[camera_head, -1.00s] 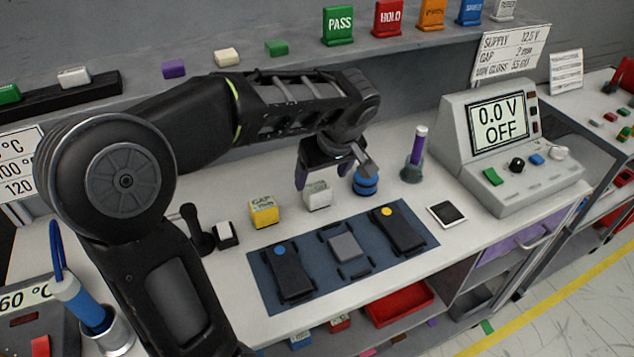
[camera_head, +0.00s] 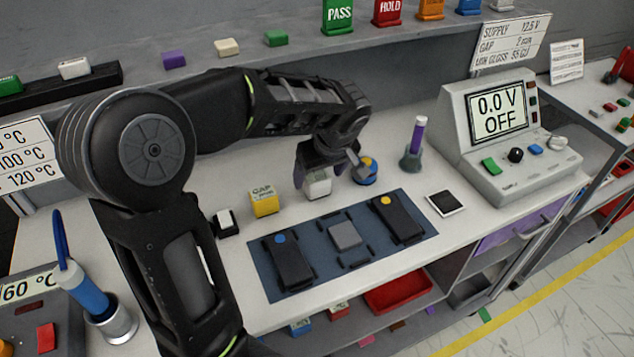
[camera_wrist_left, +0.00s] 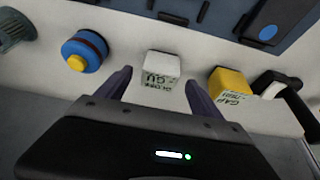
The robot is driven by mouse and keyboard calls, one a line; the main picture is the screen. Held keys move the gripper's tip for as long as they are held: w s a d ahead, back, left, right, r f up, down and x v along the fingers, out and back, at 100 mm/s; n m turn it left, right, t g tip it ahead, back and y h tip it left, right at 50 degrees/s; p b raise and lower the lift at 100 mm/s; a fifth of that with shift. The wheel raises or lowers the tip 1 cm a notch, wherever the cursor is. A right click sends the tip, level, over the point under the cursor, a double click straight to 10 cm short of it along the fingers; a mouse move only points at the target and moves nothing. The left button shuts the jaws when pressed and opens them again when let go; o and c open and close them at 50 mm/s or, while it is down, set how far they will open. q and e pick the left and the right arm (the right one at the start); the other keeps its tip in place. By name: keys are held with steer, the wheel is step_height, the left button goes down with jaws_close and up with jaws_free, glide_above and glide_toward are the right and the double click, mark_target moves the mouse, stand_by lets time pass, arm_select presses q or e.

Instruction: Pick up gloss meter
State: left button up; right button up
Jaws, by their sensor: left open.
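The gloss meter looks to be the small white block (camera_head: 317,186) on the worktop. In the left wrist view it is the white block (camera_wrist_left: 162,66) with "GU" lettering on its near face. My left gripper (camera_head: 326,172) hangs low over and behind it. In the left wrist view the gripper (camera_wrist_left: 157,85) is open and its two dark fingers point toward the block, one on each side. The block's near edge lies about level with the fingertips. I cannot tell whether a finger touches it. My right gripper is not in view.
A yellow "GAP" block (camera_head: 264,201) stands left of the white block, and a blue round part (camera_head: 366,172) stands close on its right. A blue mat (camera_head: 266,274) with dark devices lies in front.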

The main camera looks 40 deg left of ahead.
mark_target(318, 177)
arm_select(q)
steer(key=x, duration=0.3)
steer(key=shift+w+a+f, duration=0.1)
steer(key=shift+f, duration=0.15)
steer(key=shift+c, duration=0.4)
steer(key=c, duration=1.5)
